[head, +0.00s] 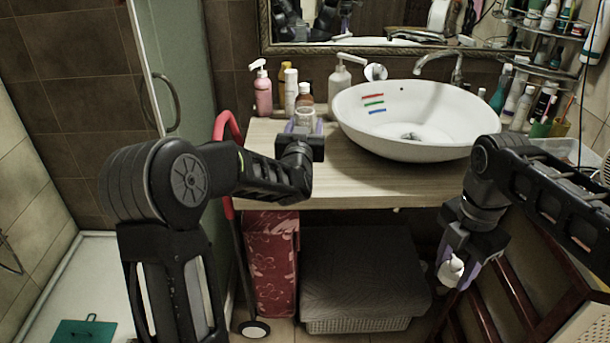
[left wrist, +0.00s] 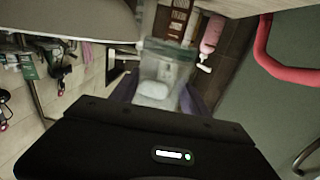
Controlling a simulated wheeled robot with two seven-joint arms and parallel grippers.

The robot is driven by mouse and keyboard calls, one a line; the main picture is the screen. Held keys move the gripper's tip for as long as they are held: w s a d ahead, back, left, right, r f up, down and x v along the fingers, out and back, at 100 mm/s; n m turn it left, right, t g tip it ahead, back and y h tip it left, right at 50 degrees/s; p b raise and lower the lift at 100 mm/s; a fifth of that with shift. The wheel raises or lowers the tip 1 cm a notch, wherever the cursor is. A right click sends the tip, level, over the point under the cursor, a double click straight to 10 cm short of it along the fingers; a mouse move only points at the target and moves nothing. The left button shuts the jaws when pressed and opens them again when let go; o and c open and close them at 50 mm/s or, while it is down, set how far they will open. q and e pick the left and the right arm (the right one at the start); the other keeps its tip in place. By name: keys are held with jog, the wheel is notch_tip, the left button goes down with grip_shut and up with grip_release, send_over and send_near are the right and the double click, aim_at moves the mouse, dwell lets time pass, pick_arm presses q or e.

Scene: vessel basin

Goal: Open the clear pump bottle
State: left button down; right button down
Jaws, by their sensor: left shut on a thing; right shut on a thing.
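My left gripper (head: 304,128) is shut on a clear bottle (head: 305,115) at the front left of the wooden counter. The bottle also shows between the fingers in the left wrist view (left wrist: 165,70), with something whitish at its near part. No pump head shows on it. My right gripper (head: 458,270) is shut on a small white piece (head: 451,272), low in front of the counter and well apart from the bottle. The piece looks like a pump top, but its lower part is hidden.
A white basin (head: 350,122) fills the counter's right. Behind the clear bottle stand a pink pump bottle (head: 263,92), a brown bottle (head: 305,92) and a greyish pump bottle (head: 340,80). A red-handled cart (head: 220,128) stands left of the counter; a grey-topped basket (head: 360,270) sits below.

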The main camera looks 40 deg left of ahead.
pick_arm(q)
notch_tip(320, 180, down, 6)
jog(key=shift+f, duration=0.1)
pick_arm(e)
jog(key=shift+r, duration=0.15)
pick_arm(q)
jog(key=shift+f, duration=1.85)
pick_arm(e)
jog(key=shift+r, duration=0.15)
pick_arm(q)
jog(key=shift+f, duration=0.2)
pick_arm(e)
jog(key=shift+f, duration=0.25)
pick_arm(q)
jog(key=c, duration=0.6)
grip_release()
jog(key=shift+o, duration=0.2)
jog(key=shift+r, duration=0.1)
pick_arm(e)
jog(key=shift+r, duration=0.15)
